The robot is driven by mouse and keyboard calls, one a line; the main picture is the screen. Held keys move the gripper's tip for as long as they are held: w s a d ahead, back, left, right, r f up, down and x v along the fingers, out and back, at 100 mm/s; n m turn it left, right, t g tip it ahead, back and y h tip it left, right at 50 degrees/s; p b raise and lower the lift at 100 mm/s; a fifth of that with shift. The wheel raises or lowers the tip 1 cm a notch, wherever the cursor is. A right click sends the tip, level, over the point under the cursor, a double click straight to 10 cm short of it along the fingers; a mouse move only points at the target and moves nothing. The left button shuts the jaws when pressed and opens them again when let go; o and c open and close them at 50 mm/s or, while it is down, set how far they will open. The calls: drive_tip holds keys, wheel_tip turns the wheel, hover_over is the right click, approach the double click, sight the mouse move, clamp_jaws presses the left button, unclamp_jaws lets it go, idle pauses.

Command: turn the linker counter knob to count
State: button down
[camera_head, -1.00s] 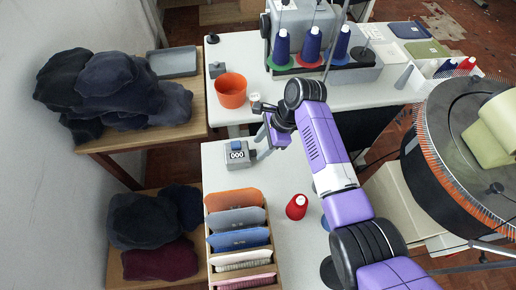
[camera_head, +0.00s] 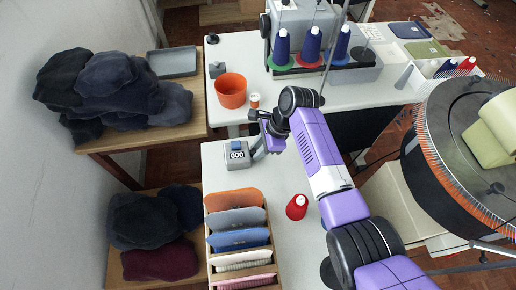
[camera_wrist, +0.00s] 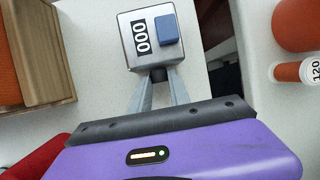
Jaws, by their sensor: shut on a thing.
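The linker counter is a small grey box (camera_head: 236,154) with a blue button on top and a display reading 000. It stands on the near white table, and it also shows in the wrist view (camera_wrist: 148,52). My gripper (camera_wrist: 158,84) is at the side of the counter facing it. Its two grey fingers converge on a small dark knob (camera_wrist: 159,74) on that side and are shut on it. The knob is mostly hidden between the fingertips. In the head view my gripper (camera_head: 257,153) is beside the counter's right side, partly covered by my wrist.
A wooden rack (camera_head: 212,262) of folded knit pieces stands in front of the counter, with a red cone (camera_head: 297,207) to its right. White tabletop lies clear around the counter.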

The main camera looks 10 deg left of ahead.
drive_tip(key=shift+s+r+p, duration=0.1)
drive_tip(key=shift+p, duration=0.35)
drive_tip(key=shift+t+p, duration=0.45)
drive_tip(key=shift+t, duration=0.05)
drive_tip(key=shift+s+d+t+y+p, duration=0.1)
drive_tip(key=shift+s+t+y+p, duration=0.15)
drive_tip(key=shift+t+p, duration=0.35)
drive_tip(key=shift+s+f+n+t+y+p, duration=0.15)
drive_tip(key=shift+n+t+y+p, duration=0.25)
drive_tip(key=shift+t, duration=0.4)
drive_tip(key=shift+f+t+y, duration=0.15)
drive_tip(key=shift+t+y, duration=0.1)
drive_tip(key=shift+t, duration=0.45)
drive_tip(key=c, duration=1.2)
unclamp_jaws()
drive_tip(key=shift+d, duration=0.1)
